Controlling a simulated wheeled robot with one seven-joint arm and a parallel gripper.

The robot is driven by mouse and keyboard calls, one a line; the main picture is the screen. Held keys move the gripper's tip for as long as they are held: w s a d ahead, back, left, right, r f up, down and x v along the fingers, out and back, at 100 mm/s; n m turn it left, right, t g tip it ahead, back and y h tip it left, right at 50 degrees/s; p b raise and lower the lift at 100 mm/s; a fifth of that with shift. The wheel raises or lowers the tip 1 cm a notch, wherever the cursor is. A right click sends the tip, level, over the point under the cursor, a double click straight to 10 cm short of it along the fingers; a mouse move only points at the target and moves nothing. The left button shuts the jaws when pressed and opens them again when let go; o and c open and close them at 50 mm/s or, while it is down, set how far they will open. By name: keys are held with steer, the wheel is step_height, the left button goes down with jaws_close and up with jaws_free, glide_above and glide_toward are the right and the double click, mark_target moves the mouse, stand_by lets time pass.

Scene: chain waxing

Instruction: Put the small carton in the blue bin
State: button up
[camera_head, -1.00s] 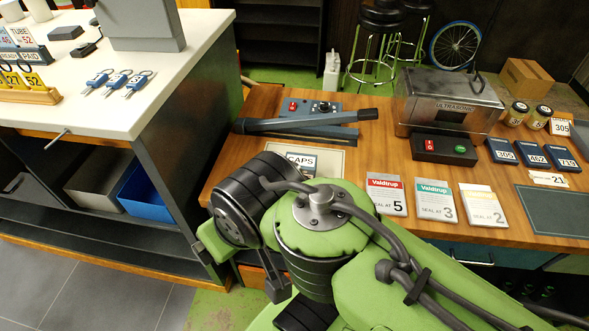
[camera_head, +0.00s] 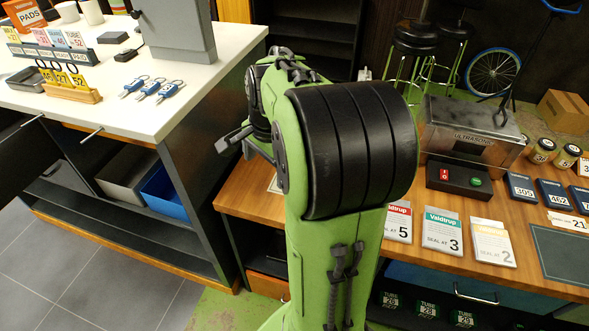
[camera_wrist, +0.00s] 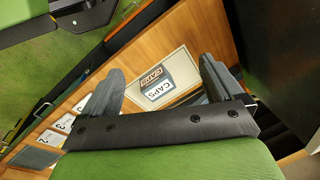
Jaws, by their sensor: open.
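The small carton (camera_wrist: 157,88), white and grey and marked CAPS, lies on a pale mat (camera_wrist: 182,68) on the wooden bench in the wrist view. My gripper (camera_wrist: 162,76) is open, with its two dark fingers on either side of the carton in the picture. I see nothing held, and the gap to the carton is hard to judge. In the head view my arm hides the carton and most of the mat. The blue bin (camera_head: 166,193) stands on the shelf below the white counter at left, beside a grey bin (camera_head: 127,173).
The white counter (camera_head: 125,103) with key tags and a grey block stands left. On the wooden bench (camera_head: 405,260) are packets marked 5, 3 and 2, an ultrasonic cleaner (camera_head: 470,132) and a control box (camera_head: 458,179). A dark shelf edge runs under the bins.

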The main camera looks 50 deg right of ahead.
steer(key=s+d+f+m+t+y+p, duration=0.1)
steer(key=s+d+f+m, duration=0.2)
steer(key=d+m, duration=0.55)
steer(key=s+d+f+m+t+y+p, duration=0.1)
steer(key=s+d+f+m, duration=0.3)
steer(key=d, duration=0.7)
steer(key=shift+m, duration=0.35)
steer(key=b+x, duration=0.1)
steer(key=x, duration=0.2)
steer(key=w+b+x, duration=0.1)
steer(key=x, duration=0.2)
steer(key=b+x, duration=0.1)
steer(key=x, duration=0.3)
steer(key=shift+w+a+r, duration=0.25)
steer(key=shift+w+a, duration=0.1)
steer(key=b+x, duration=0.2)
steer(key=x, duration=0.3)
steer(key=shift+w+a+f+b, duration=0.2)
steer(key=shift+w+f+b, duration=0.05)
steer(key=shift+w+b, duration=0.05)
steer(key=shift+r, duration=0.15)
steer(key=shift+c, duration=1)
steer(key=c, duration=1)
step_height(320, 180, up, 10)
steer(key=p, duration=0.3)
